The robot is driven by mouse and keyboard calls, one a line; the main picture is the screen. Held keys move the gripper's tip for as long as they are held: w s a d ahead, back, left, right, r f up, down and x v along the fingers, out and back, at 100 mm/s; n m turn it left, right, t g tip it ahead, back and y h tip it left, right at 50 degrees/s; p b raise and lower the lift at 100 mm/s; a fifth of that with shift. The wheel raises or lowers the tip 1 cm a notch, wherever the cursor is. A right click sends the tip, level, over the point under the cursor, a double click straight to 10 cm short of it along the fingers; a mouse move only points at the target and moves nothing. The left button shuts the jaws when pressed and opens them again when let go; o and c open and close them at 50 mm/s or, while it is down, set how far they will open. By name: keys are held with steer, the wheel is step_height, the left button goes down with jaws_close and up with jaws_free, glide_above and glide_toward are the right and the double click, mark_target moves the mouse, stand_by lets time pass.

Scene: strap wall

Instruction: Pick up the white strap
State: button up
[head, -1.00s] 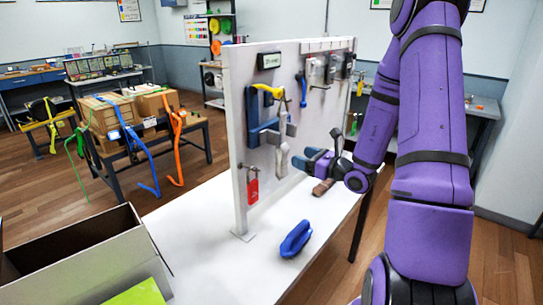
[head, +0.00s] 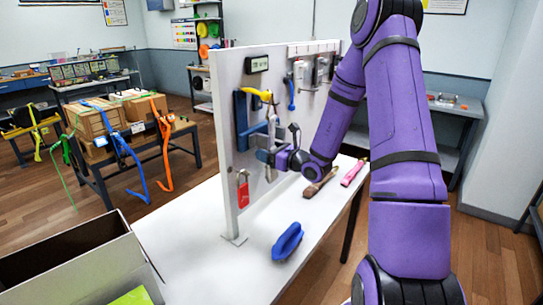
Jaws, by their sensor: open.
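The white strap (head: 271,174) hangs on the upright white panel. Its lower end shows just below my gripper, and much of the rest is hidden behind the gripper. My gripper (head: 262,149) is open and close in front of the panel, with its fingers at the strap's height. I cannot tell whether the strap lies between the fingers or whether they touch it.
The panel (head: 229,185) also holds a red padlock (head: 243,192), a yellow-handled tool (head: 259,94) and a blue tool (head: 291,95). A blue object (head: 287,242), a brown brush (head: 320,183) and a pink item (head: 354,172) lie on the white table. An open box (head: 75,265) stands at left.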

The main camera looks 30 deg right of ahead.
steer(key=shift+w+a, duration=0.1)
steer(key=shift+w, duration=0.25)
steer(key=c, duration=1.2)
